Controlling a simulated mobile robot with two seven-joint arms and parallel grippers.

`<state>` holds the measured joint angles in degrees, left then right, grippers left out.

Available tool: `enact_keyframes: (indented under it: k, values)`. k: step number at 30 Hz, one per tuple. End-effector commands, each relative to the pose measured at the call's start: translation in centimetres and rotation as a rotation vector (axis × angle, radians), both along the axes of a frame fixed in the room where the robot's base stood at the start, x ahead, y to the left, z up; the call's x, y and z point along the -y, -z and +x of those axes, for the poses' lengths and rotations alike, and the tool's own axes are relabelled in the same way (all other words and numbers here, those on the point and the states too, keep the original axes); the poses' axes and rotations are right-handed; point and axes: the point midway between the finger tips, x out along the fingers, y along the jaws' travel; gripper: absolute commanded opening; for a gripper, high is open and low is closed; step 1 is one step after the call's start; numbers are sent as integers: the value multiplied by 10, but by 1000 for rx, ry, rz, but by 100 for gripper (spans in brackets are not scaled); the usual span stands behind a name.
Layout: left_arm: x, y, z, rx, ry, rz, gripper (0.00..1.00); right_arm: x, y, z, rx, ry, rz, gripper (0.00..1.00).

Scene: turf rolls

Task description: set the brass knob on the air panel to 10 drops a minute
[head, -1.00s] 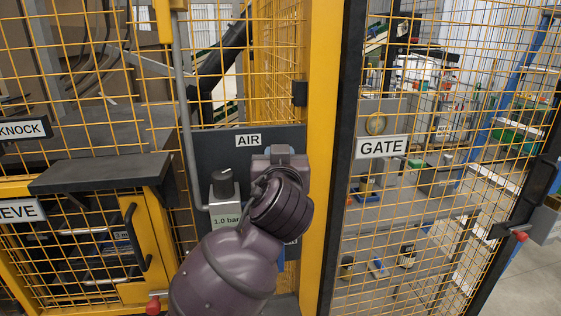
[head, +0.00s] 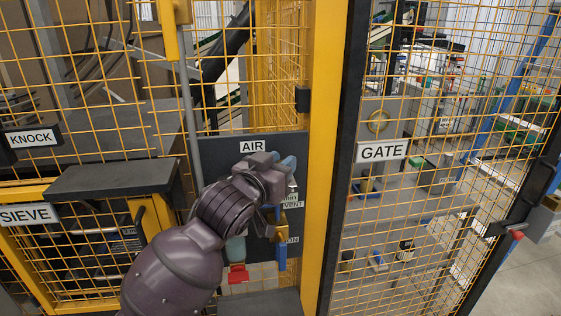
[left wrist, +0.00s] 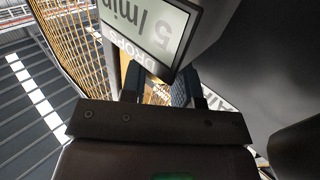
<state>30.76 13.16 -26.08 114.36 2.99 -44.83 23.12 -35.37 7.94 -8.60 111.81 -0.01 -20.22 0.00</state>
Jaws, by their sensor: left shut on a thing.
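The dark air panel (head: 215,150), labelled AIR, stands left of the yellow post in the head view. My left gripper (head: 287,164) is at the panel's upper right. It is shut on the brass knob, which my fingers and wrist mostly hide. In the left wrist view my left gripper (left wrist: 163,90) shows a brass-coloured patch between its fingers. Close by there is the drops display (left wrist: 150,25), tilted and upside down, reading 5 /min. In the head view only part of this display (head: 292,190) shows, beside my wrist.
Below my gripper are a VENT label (head: 292,205), a brass-coloured fitting (head: 281,232) and a blue part (head: 282,255). A red-topped item (head: 238,274) sits lower. The yellow post (head: 322,150) and GATE mesh (head: 430,200) stand close on the right; a dark shelf (head: 110,178) is at left.

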Motion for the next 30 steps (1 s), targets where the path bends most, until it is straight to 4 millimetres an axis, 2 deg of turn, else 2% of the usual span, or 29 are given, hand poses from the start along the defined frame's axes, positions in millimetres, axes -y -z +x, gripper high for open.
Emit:
enact_keyframes:
  k: [12, 13, 17, 18, 26, 30]
  values:
    - [0, 1, 0, -2, 5, 2, 5, 0, -1, 1, 3, 0, 0, 69]
    - [0, 1, 0, -2, 5, 2, 32, 0, -1, 1, 3, 0, 0, 69]
    - [0, 1, 0, -2, 5, 2, 52, 0, -2, 1, 4, 0, 0, 69]
    - [0, 1, 0, -1, 5, 2, 54, 0, -2, 1, 4, 0, 0, 69]
    - [0, 0, 0, -1, 5, 0, 54, 0, -2, 1, 4, -1, -1, 69]
    - [-5, 1, -8, -1, 4, 0, 54, 0, 0, 1, 5, -1, -1, 69]
